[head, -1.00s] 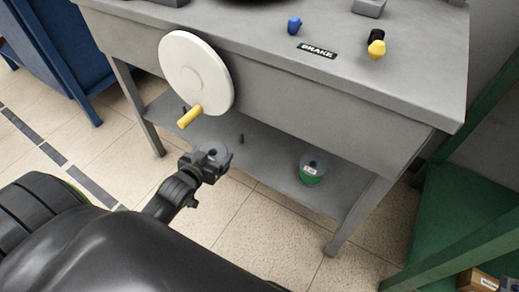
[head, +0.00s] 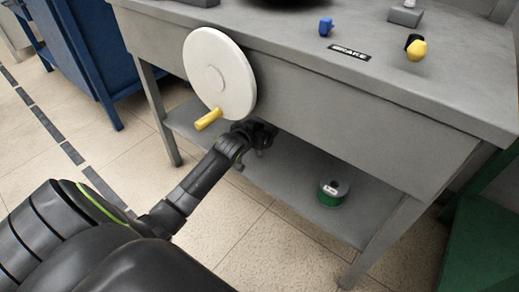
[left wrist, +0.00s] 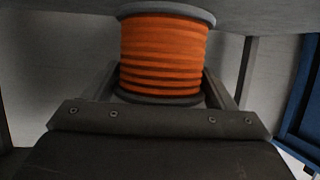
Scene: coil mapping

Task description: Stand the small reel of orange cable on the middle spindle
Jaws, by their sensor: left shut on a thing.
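My left gripper (head: 264,136) reaches in under the bench top, above the lower shelf (head: 285,183). In the left wrist view, the small reel of orange cable (left wrist: 163,53) with grey flanges is upright between its two fingers, which are shut on it. The reel cannot be made out in the head view. The middle spindle is hidden now, behind my gripper and arm. I cannot tell whether the reel is above the spindle or around it. My right gripper is not in view.
A green reel (head: 331,198) stands on the shelf at the right. A white wheel (head: 222,70) with a yellow handle (head: 209,120) hangs on the bench front, close to my left arm. The bench top (head: 400,85) is overhead of the shelf. A blue cabinet (head: 90,50) stands at the left.

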